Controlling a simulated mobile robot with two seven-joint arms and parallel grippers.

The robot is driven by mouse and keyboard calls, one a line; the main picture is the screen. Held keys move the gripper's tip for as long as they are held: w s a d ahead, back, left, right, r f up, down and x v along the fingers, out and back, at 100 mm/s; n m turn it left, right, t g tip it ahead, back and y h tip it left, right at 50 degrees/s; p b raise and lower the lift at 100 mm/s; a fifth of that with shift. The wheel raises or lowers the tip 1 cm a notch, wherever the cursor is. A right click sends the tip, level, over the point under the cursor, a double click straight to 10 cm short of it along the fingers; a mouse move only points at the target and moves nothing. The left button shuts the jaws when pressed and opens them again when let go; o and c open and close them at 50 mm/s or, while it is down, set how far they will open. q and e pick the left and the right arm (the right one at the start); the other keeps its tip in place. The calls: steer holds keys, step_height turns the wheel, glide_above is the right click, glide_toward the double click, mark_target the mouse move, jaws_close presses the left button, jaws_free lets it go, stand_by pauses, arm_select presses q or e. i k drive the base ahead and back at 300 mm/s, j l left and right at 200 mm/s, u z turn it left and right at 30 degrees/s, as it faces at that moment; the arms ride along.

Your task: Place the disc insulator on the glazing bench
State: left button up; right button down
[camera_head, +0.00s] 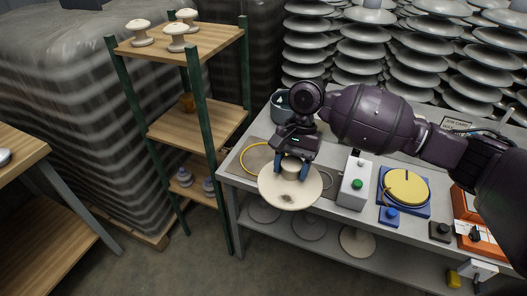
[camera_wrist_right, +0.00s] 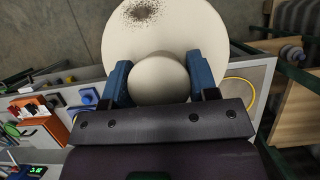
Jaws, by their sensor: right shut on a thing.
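The disc insulator (camera_head: 272,196), a cream disc with a rounded knob and a dark speckled patch, is held by my right gripper (camera_head: 292,168). In the right wrist view the blue fingers are shut on both sides of the knob of the disc (camera_wrist_right: 190,35). The disc is tilted toward the head camera and overlaps the front left edge of the grey bench (camera_head: 441,207). I cannot tell its exact height over the bench. My left gripper is out of view.
On the bench stand a grey box with a green button (camera_head: 354,184), a yellow turntable on a blue base (camera_head: 405,186), a grey pot (camera_head: 281,106) and orange equipment (camera_head: 480,240). A wooden shelf (camera_head: 205,123) stands left of it. Stacked grey discs (camera_head: 365,50) fill the back.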

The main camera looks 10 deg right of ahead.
mark_target(265, 159)
steer(key=i, duration=0.95)
